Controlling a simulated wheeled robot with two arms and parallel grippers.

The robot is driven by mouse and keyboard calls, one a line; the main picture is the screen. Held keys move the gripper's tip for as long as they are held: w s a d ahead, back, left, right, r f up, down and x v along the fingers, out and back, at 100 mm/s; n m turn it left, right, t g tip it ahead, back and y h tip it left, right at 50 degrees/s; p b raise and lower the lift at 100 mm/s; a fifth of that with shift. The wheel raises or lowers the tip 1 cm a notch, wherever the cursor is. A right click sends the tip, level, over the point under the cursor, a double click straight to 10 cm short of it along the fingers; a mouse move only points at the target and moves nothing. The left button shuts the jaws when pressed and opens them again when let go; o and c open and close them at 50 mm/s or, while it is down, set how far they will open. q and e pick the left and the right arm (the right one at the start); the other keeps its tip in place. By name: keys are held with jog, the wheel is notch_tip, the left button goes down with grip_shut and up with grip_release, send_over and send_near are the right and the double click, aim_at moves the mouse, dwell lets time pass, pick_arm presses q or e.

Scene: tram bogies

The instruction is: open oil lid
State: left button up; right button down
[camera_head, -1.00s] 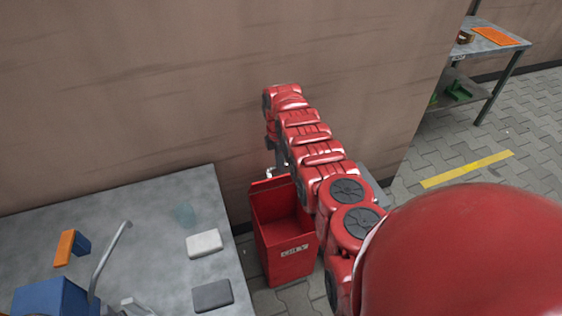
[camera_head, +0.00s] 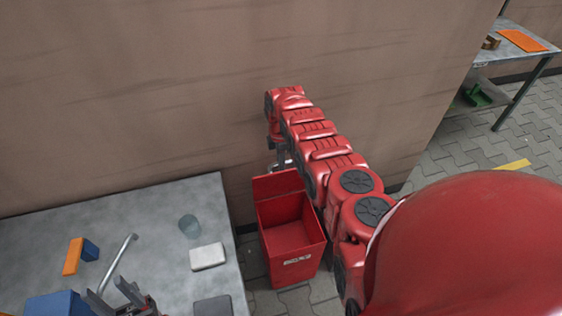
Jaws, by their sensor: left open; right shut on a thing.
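A red oil bin (camera_head: 297,270) stands on the floor between the grey table and my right arm. Its inside shows from above. Its red lid (camera_head: 273,184) stands up at the back of the opening. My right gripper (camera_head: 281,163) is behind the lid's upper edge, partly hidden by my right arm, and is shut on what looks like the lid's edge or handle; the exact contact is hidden. My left gripper (camera_head: 124,301) is open and empty over the table at the bottom of the picture, only partly in view.
The grey table (camera_head: 150,215) holds a clear cup (camera_head: 189,226), a white box (camera_head: 208,257), a dark pad (camera_head: 213,306), an orange and blue item (camera_head: 76,256) and a blue box (camera_head: 58,304). A wall (camera_head: 150,90) is close behind. A workbench (camera_head: 500,45) stands far right.

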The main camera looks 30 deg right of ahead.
jog(key=c, duration=0.8)
grip_release()
jog(key=shift+f, duration=0.1)
jog(key=shift+o, duration=0.2)
jog(key=shift+w+r, duration=0.1)
jog(key=shift+r, duration=0.35)
notch_tip(320, 180, up, 3)
jog(key=shift+w+d+r+p, duration=0.1)
jog(key=shift+p, duration=0.75)
notch_tip(320, 180, up, 13)
jog(key=w+b, duration=0.1)
jog(key=shift+r, duration=0.2)
